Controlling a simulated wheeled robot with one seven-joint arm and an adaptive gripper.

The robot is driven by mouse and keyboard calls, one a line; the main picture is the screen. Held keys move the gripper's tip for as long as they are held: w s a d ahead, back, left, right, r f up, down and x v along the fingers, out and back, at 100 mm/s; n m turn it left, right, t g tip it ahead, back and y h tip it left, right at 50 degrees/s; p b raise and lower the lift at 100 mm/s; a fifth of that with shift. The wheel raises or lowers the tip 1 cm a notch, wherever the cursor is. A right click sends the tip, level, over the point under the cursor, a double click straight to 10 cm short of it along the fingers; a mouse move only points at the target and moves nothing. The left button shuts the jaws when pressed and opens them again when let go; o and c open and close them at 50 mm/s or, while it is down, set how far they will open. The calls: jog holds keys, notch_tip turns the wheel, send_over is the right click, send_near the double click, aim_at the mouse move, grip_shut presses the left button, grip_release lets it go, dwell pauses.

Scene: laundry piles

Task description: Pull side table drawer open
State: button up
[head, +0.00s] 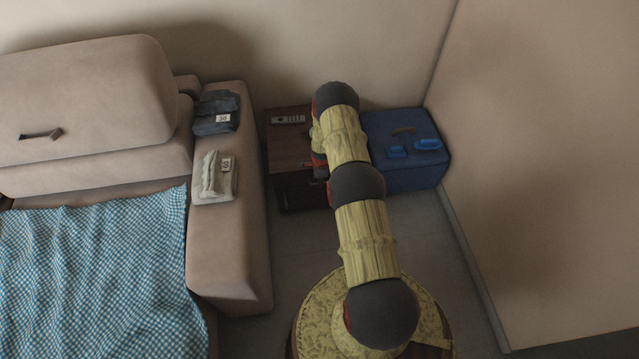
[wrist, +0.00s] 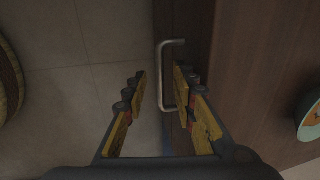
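The dark brown side table (head: 291,152) stands against the back wall, right of the sofa; my arm covers its right part in the head view. In the wrist view its wooden top (wrist: 252,60) fills the right side. A metal bar drawer handle (wrist: 163,78) sticks out from the table's dark front face. My gripper (wrist: 159,78) is open, with one finger on each side of the handle; the handle is closer to the right finger. Whether a finger touches it I cannot tell. The drawer's edges are not clear.
A blue box (head: 410,177) with small blue items stands right of the side table, by the right wall. A sofa arm (head: 228,240) with folded clothes (head: 214,178) is to the left. A remote-like object (head: 289,119) and a teal round object (wrist: 310,118) lie on the table.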

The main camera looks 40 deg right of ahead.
jog(key=shift+w+d+f, duration=0.1)
jog(key=shift+w+f, duration=0.05)
jog(key=shift+f, duration=0.7)
jog(key=c, duration=0.3)
jog(key=c, duration=0.4)
grip_shut()
